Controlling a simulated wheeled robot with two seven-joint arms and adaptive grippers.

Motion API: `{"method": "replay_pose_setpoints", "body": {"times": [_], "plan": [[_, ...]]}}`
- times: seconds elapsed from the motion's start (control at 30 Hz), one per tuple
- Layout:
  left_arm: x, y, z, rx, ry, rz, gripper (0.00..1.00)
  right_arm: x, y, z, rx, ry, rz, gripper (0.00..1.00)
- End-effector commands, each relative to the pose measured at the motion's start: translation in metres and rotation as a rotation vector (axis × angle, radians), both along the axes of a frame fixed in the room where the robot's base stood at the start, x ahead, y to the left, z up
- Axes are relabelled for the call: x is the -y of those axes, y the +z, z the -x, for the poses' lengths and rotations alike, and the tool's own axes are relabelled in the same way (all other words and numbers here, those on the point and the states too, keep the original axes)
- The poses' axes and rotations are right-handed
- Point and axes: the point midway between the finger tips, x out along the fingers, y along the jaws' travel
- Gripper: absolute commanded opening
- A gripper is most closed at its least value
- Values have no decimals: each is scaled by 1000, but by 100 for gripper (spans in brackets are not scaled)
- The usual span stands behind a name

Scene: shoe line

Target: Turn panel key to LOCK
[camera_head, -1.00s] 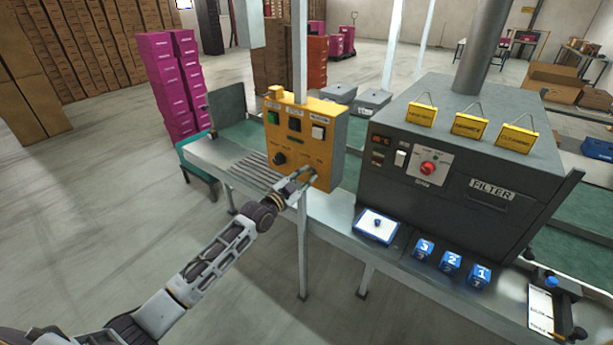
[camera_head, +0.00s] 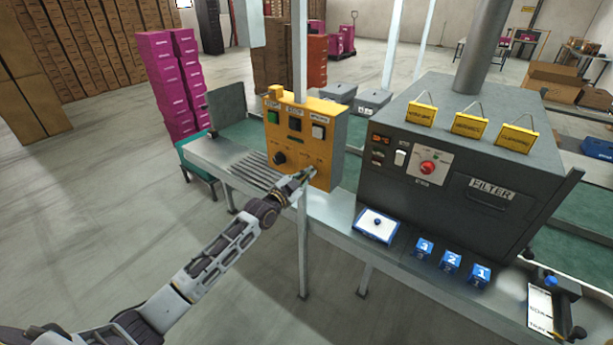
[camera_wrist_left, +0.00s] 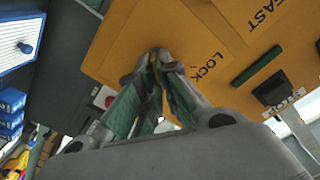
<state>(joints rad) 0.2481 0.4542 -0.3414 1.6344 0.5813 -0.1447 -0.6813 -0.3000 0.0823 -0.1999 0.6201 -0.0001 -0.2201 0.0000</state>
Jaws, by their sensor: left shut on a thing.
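The yellow control panel (camera_head: 330,150) is mounted on a post at the conveyor. It carries a green button (camera_head: 273,117), other buttons and a dark knob (camera_head: 279,158). My left gripper (camera_head: 311,172) is at the lower right of the panel face. In the left wrist view its fingertips (camera_wrist_left: 157,58) are together at the yellow face, beside the printed word LOCK (camera_wrist_left: 208,67). They are shut on the panel key, which is mostly hidden between them. My right gripper is not in view.
The dark filter machine (camera_head: 455,150) stands right of the panel. A white tray (camera_head: 366,229) and several blue numbered blocks (camera_head: 451,262) lie on the ledge before it. Magenta boxes (camera_head: 168,85) are stacked behind left. The floor at the left is clear.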

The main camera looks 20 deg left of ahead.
Motion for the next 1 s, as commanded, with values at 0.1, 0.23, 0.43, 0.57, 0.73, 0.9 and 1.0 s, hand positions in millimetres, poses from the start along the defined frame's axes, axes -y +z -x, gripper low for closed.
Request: {"method": "replay_pose_setpoints", "body": {"times": [0.1,0.23,0.43,0.57,0.73,0.9,1.0], "plan": [[0,0,0,-2,-1,4,0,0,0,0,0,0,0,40],[0,0,0,-8,0,18,0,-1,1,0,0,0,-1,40],[0,0,0,-31,0,81,0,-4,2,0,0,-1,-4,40],[-1,1,0,-56,0,151,0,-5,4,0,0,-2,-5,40],[-2,1,-1,-100,0,272,0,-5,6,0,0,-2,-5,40],[-4,1,-1,-153,0,416,0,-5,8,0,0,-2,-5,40],[-4,1,-1,-186,0,506,0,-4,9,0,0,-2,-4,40]]}}
